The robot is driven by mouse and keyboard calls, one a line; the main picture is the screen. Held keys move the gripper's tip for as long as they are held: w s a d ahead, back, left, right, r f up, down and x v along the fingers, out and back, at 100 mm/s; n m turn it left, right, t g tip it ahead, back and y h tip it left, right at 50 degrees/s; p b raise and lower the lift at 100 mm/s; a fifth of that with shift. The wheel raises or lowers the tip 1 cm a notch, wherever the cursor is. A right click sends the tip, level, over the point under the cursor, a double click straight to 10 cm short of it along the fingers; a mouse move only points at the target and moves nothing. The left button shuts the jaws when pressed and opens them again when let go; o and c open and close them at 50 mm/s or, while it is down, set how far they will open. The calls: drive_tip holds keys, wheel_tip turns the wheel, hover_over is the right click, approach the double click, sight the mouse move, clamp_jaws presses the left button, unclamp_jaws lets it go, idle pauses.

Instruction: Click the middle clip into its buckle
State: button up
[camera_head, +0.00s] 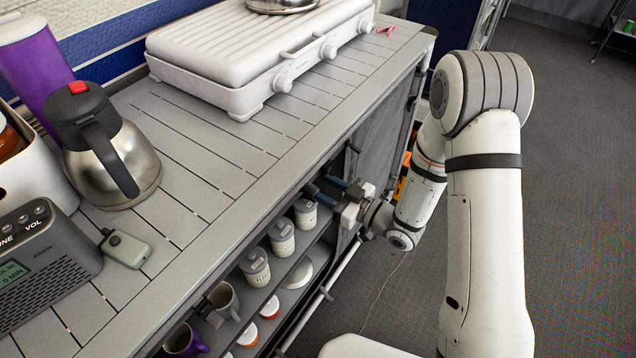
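My gripper (318,188) reaches in from the right at the open front of the shelf unit, just under the counter edge. Its dark blue-grey fingers point left, toward the shelves. They are small in this view, and I cannot tell whether they are open or shut, or whether they hold anything. A small dark fitting (354,148) shows under the counter edge above my gripper, beside the grey fabric side. Another dark fitting (208,304) sits lower left by the shelf front. I cannot make out which part is the middle clip or its buckle.
Lidded jars (282,238) and a mug (222,300) stand on the shelf close to my gripper. A white stove (262,55), a steel jug (112,150) and a grey radio (38,268) stand on the slatted counter (215,165). Carpet (580,200) on the right is clear.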

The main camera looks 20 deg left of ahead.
drive_tip(key=v, duration=0.6)
drive_tip(key=shift+d, duration=0.35)
